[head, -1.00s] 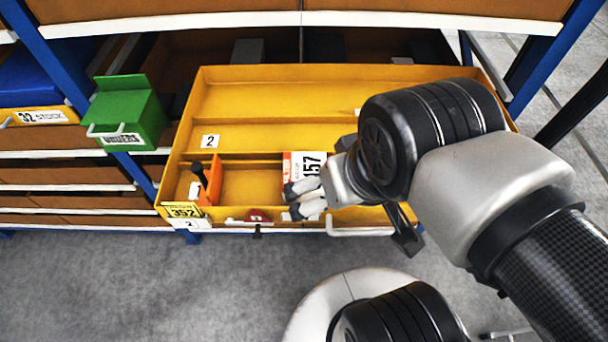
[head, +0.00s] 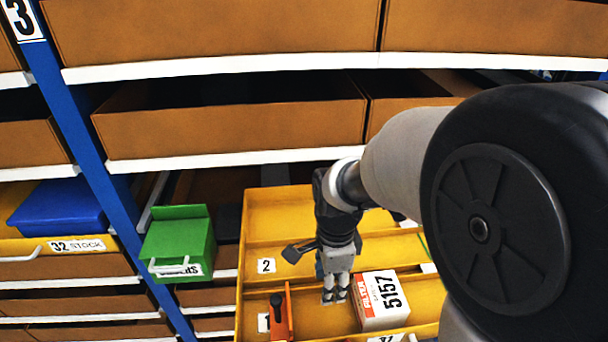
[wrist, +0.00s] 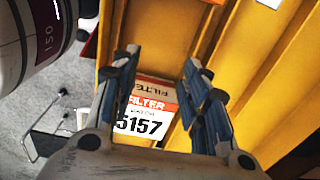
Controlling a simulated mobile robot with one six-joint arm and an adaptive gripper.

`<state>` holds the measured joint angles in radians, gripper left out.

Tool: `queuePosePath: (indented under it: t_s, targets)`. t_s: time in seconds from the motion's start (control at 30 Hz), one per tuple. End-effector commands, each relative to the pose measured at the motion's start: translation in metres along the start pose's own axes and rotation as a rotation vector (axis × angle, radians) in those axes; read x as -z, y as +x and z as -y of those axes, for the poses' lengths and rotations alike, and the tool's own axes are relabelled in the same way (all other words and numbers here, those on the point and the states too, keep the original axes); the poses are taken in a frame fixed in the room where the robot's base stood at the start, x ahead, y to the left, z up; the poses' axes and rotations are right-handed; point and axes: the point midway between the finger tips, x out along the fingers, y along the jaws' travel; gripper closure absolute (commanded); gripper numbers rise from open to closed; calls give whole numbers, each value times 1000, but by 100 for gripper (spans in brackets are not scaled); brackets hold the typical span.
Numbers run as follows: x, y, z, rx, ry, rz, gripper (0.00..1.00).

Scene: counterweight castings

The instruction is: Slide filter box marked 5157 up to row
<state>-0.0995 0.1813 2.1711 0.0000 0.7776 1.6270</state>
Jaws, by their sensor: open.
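The filter box marked 5157 (head: 380,302) is white with an orange-red band and black digits. It lies in the front compartment of the pulled-out yellow drawer (head: 290,212), right of an orange divider with a black knob (head: 281,314). In the head view my gripper (head: 335,294) points down into that compartment, close to the box's left side. Whether it touches the box cannot be told. In the wrist view the box (wrist: 140,122) shows partly between my open fingers (wrist: 160,85), with nothing gripped. The box's lower part is hidden there behind the gripper.
A blue bin (head: 60,207) and a green bin (head: 178,245) stand left of the drawer. Brown shelf boxes (head: 235,118) and white shelf edges hang above it. The drawer's middle compartment, labelled 2, looks empty around its label (head: 266,265).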

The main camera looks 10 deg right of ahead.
Motion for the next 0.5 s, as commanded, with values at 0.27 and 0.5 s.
queuePosePath:
  t_s: [0.27, 0.5]
  targets:
    - [-1, 29, 2, -16, 50, -1, 79]
    - [-1, 81, 1, -17, 49, -1, 95]
